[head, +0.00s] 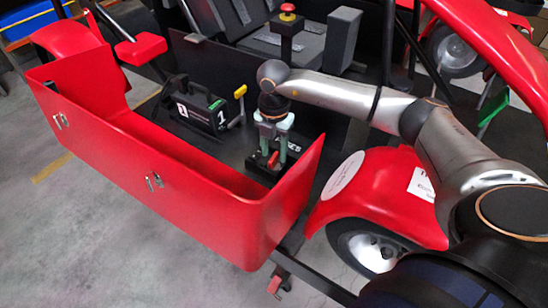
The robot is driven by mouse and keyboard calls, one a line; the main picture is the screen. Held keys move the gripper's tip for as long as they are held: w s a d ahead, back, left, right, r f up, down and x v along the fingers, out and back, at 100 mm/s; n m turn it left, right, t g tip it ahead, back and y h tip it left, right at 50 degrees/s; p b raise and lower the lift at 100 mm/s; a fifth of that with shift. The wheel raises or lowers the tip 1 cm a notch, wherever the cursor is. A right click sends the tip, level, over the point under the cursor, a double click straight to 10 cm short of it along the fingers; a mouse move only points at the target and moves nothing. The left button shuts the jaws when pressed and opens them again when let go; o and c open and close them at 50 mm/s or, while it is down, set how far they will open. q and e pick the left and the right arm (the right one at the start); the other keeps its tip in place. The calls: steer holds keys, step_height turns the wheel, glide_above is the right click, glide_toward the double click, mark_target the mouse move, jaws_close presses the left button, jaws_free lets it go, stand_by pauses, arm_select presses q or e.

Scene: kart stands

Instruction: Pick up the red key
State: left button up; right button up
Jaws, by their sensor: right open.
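The red key (273,159) is a small red piece on a dark block (262,172) on the kart's floor, just inside the right end of the red side panel. My right gripper (274,150) reaches in from the right and points down over it. Its two pale green fingers are open, one on each side of the key as seen here. The key is partly covered by the fingers, and I cannot tell whether they touch it. My left gripper is not in view.
The red side panel (160,170) stands in front of the block. A red-topped post (287,22) and grey seat are behind. A red fender (370,190) and wheel are right.

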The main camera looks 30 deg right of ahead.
steer(key=shift+f, duration=0.75)
steer(key=shift+c, duration=0.4)
jaws_close()
